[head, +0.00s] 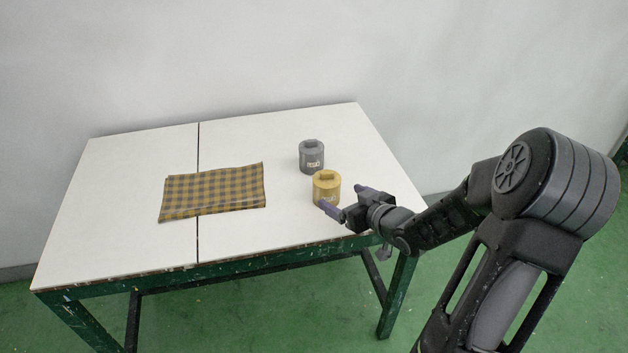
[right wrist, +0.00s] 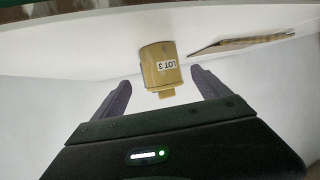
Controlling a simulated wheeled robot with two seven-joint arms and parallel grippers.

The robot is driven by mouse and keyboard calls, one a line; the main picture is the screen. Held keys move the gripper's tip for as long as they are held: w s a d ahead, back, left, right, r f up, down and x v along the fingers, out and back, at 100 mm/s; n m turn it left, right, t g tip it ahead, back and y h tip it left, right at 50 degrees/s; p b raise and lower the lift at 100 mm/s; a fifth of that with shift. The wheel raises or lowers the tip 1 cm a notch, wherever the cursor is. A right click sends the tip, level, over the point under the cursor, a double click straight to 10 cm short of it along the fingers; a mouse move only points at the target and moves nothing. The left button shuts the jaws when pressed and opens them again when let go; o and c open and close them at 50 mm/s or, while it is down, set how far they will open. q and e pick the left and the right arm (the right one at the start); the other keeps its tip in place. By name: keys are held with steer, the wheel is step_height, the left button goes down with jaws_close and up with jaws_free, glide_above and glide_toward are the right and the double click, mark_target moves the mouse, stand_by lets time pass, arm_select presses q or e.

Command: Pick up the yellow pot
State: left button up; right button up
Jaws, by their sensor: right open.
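The yellow pot (head: 326,180) stands upright on the table, near its right front part. In the right wrist view the yellow pot (right wrist: 158,62) shows upside down, with a white "LOT 3" label and a small block on its top. My right gripper (head: 340,196) is open just in front and to the right of the pot. In the right wrist view its two fingers (right wrist: 161,80) are spread with the pot between and beyond their tips, and I see no contact. My left gripper is not in view.
A grey pot (head: 311,158) stands just behind the yellow one. A folded checked cloth (head: 212,190) lies left of centre. The table's (head: 255,135) back and left parts are clear.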

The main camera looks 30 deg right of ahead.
mark_target(334, 192)
steer(key=shift+w, duration=0.55)
steer(key=shift+s+r, duration=0.1)
steer(key=shift+s, duration=0.1)
steer(key=shift+x, duration=1.25)
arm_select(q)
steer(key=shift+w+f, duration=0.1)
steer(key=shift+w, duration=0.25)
arm_select(e)
steer(key=shift+w, duration=0.1)
steer(key=x, duration=0.5)
steer(key=shift+a+f+b, duration=0.1)
steer(key=shift+f+b, duration=0.2)
steer(key=shift+f, duration=0.05)
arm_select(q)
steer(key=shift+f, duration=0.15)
arm_select(e)
steer(key=shift+c, duration=0.3)
steer(key=shift+r, duration=0.1)
jaws_close()
